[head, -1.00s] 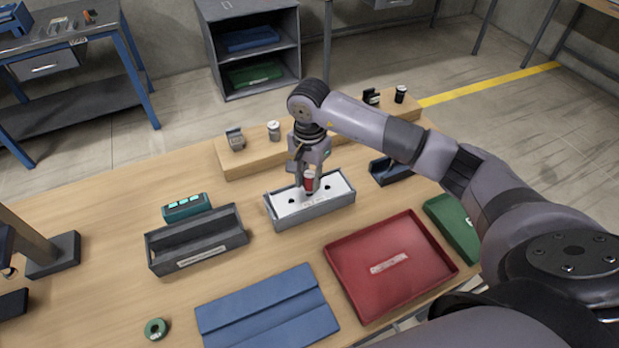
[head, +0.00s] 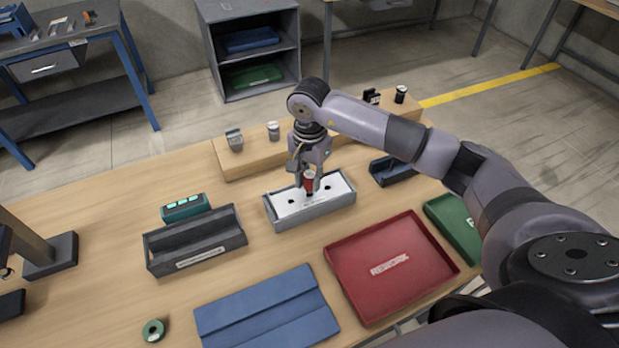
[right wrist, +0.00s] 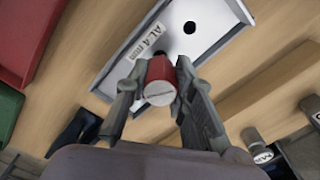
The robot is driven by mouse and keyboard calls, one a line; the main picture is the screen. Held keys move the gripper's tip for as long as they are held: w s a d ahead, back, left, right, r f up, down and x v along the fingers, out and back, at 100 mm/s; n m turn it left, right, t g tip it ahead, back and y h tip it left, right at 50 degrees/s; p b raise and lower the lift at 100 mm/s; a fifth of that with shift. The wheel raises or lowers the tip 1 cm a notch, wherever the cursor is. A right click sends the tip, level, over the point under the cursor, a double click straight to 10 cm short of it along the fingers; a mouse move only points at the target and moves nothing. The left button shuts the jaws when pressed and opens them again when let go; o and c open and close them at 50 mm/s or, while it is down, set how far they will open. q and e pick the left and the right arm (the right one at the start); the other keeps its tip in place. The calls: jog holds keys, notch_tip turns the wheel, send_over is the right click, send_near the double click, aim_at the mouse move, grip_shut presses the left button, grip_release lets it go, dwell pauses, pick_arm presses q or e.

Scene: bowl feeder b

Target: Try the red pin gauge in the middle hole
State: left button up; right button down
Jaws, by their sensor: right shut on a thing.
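The red pin gauge (head: 309,183) is held upright in my right gripper (head: 309,176) over the middle of a white plate (head: 340,188) in a grey tray. Its dark lower end meets the plate at the middle hole's place. I cannot tell whether it is inside the hole or just above it. A hole shows on either side in the head view. In the right wrist view the jaws are shut on the gauge's red handle (right wrist: 160,82), its round end facing the camera; one hole (right wrist: 189,27) shows beyond.
A dark grey tray (head: 225,243) stands left, a red tray (head: 382,255) front right, a blue mat (head: 265,312) in front. A wooden ledge (head: 255,158) with small parts runs behind. A green ring (head: 154,330) lies front left. Bare table separates them.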

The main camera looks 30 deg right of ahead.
jog(key=shift+f+b, duration=1.15)
jog(key=shift+f, duration=0.05)
dwell(0.6)
jog(key=shift+r, duration=0.1)
dwell(1.0)
jog(key=shift+r+p, duration=1.25)
jog(key=shift+r, duration=1.2)
